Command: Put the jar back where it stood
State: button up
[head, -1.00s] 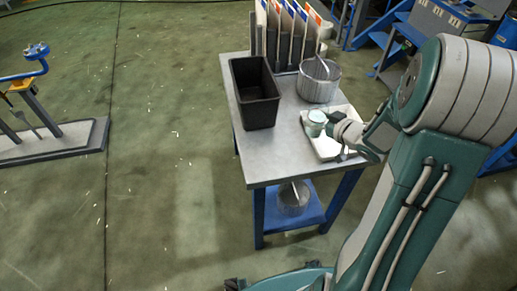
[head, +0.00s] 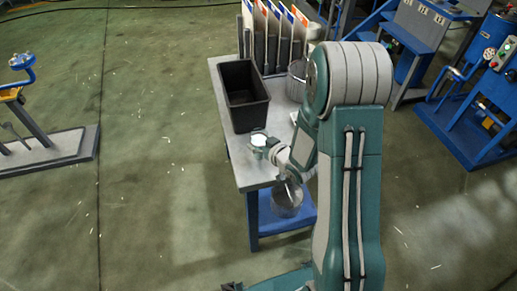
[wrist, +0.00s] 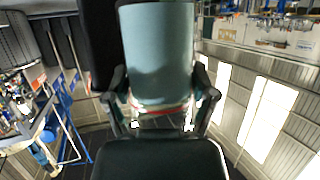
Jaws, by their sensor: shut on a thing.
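The jar (head: 258,141), small and pale with a white top, shows at the front left part of the metal table (head: 240,160). My gripper (head: 269,148) is shut on it from the right. In the wrist view the jar (wrist: 157,50) is a pale teal cylinder, upright in the picture, between the two dark fingers of my gripper (wrist: 160,95). I cannot tell whether its base touches the table. The white tray (head: 294,117) is mostly hidden behind my arm.
A black open bin (head: 243,98) stands behind the jar on the table. A metal pot (head: 297,82) is partly hidden by my arm. Upright panels (head: 270,40) stand at the back. Another pot (head: 287,198) sits on the blue lower shelf.

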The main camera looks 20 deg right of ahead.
notch_tip(320, 180, down, 3)
jog(key=shift+f, duration=0.1)
jog(key=shift+a, duration=0.1)
jog(key=shift+f, duration=0.1)
jog(key=shift+f, duration=0.2)
